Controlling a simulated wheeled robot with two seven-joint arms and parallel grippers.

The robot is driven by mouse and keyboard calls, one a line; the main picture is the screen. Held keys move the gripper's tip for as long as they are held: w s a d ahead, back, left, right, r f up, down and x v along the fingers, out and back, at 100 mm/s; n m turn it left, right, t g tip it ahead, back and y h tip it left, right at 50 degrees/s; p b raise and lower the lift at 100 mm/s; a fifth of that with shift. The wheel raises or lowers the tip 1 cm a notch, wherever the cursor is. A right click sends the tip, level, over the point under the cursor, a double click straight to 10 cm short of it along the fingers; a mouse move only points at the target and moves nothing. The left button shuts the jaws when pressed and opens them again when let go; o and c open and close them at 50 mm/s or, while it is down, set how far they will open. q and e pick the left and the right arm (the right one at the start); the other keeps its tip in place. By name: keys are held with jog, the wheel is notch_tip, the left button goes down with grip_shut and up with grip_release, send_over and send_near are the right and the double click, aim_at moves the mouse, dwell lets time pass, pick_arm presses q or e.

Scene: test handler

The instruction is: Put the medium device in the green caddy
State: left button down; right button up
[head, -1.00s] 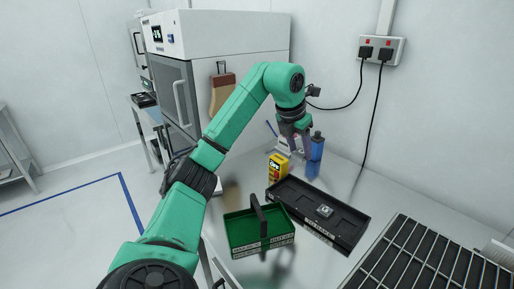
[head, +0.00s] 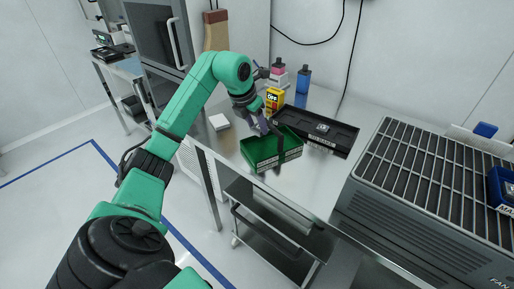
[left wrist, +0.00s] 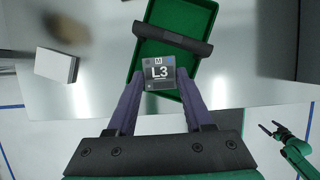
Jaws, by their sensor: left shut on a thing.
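My left gripper (head: 262,126) is at the left end of the green caddy (head: 258,159), which has a dark handle across it. In the left wrist view the gripper (left wrist: 160,92) is shut on a small grey square device (left wrist: 160,73) marked "M" and "L3". The device overlaps the near end of the caddy (left wrist: 178,18) in that view; its height above the caddy cannot be told. In the head view the gripper hides the device. My right gripper (left wrist: 268,129) shows small at the right of the left wrist view, its fingers apart and empty.
A black tray (head: 343,144) behind the caddy holds another small device (head: 322,128). A yellow box (head: 274,99) and a blue bottle (head: 303,80) stand behind. A white block (head: 219,122) lies left. A slatted grey unit (head: 420,190) stands right.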

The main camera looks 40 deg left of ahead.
aim_at(259, 152)
pick_arm(q)
jog(key=f, duration=0.8)
jog(key=shift+s+p, duration=0.25)
jog(key=shift+p, duration=0.15)
jog(key=shift+f, duration=0.2)
pick_arm(e)
jog(key=shift+s+d+r, duration=0.1)
jog(key=shift+s+r, duration=0.05)
jog(key=shift+s, duration=0.4)
jog(key=shift+s+d+r, duration=0.1)
jog(key=shift+s+r, duration=0.05)
jog(key=shift+s, duration=0.35)
pick_arm(q)
jog(key=shift+f, duration=0.1)
jog(key=shift+c, duration=1.5)
grip_release()
pick_arm(e)
jog(key=shift+w+f, duration=0.1)
jog(key=shift+w, duration=0.05)
